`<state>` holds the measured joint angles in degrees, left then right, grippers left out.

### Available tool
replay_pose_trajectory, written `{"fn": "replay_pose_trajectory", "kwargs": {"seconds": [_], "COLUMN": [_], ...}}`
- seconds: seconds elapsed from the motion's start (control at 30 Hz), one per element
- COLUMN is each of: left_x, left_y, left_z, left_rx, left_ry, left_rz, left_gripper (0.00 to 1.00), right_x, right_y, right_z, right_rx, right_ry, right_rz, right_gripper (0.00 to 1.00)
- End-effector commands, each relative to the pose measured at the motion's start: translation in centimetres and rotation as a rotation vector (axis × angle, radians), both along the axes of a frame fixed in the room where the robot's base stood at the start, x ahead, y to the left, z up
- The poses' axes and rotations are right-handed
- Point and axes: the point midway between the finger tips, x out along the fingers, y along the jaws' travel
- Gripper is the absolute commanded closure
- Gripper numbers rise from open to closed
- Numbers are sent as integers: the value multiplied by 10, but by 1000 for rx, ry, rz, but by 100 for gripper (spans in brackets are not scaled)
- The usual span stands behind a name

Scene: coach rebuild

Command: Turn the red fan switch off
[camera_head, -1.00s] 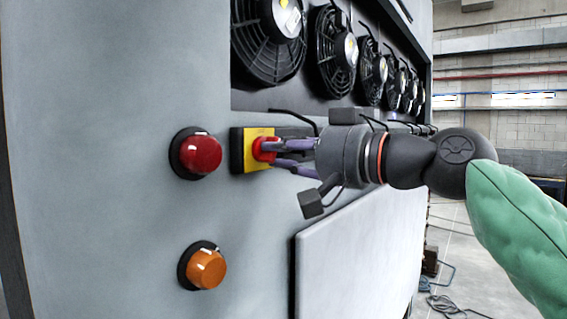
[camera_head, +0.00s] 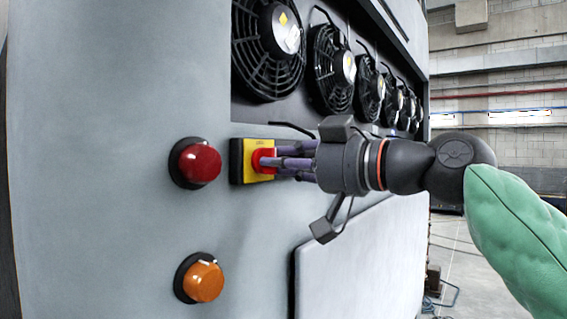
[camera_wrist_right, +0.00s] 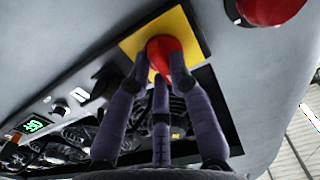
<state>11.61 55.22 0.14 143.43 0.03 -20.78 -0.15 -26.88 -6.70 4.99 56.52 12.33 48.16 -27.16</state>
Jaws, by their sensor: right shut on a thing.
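The red fan switch (camera_head: 262,160) is a red knob on a yellow plate (camera_head: 249,174) with a black box behind it, fixed to the grey cabinet wall. In the right wrist view the red knob (camera_wrist_right: 163,52) sits in front of the yellow plate (camera_wrist_right: 192,30). My right gripper (camera_head: 276,162) comes in from the right and its purple-grey fingers are closed around the knob. In the right wrist view the fingers (camera_wrist_right: 160,78) reach up to the knob and partly hide it. My left gripper is not in view.
A red lamp (camera_head: 198,162) is close to the left of the switch, and an orange lamp (camera_head: 203,281) is below. Several black fans (camera_head: 268,50) line the recess above. A pale panel (camera_head: 350,265) is below my right gripper. A green display (camera_wrist_right: 35,125) shows in the wrist view.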

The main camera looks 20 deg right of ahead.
Motion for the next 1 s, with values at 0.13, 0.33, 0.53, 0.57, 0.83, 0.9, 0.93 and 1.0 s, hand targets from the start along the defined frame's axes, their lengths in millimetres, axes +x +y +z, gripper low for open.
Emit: {"fn": "replay_pose_trajectory", "kwargs": {"seconds": [0.13, 0.33, 0.53, 0.57, 0.83, 0.9, 0.93, 1.0], "left_x": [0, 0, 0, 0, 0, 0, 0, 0], "left_y": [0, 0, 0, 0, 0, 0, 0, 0], "left_z": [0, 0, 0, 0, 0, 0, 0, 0], "left_rx": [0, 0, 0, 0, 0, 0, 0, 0], "left_ry": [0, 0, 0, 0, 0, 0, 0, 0], "left_rz": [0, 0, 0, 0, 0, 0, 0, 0], "left_gripper": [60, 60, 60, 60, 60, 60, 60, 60], "right_x": [1, 1, 0, 0, -5, -12, -16, -26], "right_y": [1, 1, 0, 0, -4, -10, -13, -20], "right_z": [-1, -1, -1, -1, 0, 1, 1, 1], "right_rx": [-4, -4, -2, -2, -1, 0, 0, 0], "right_ry": [1, 1, 1, 1, -1, -1, -1, -2], "right_rz": [0, 0, 0, 0, -1, -2, -2, -2], "right_gripper": [100, 71, 55, 55, 55, 55, 55, 55]}}
